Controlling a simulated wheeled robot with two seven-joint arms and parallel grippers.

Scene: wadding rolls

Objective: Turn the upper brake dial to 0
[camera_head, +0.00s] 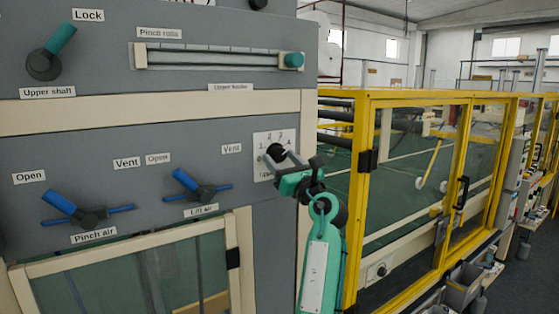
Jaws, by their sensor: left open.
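The brake dial (275,151) is a small black knob on a white number plate (261,141) at the right side of the grey panel. The numbers 1, 2 and 3 show around it; part of the plate and the label below it are hidden by my gripper. I cannot tell where the dial points. My left gripper (280,160) is at the dial, with its open fingers beside or around the knob; contact is not clear. My right gripper is not in view.
Blue valve levers (188,183) and (75,209) stick out left of the dial. A teal-handled upper shaft lever (51,53) and a pinch rolls slider (291,61) sit above. A yellow guard frame (358,200) stands close right of my arm.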

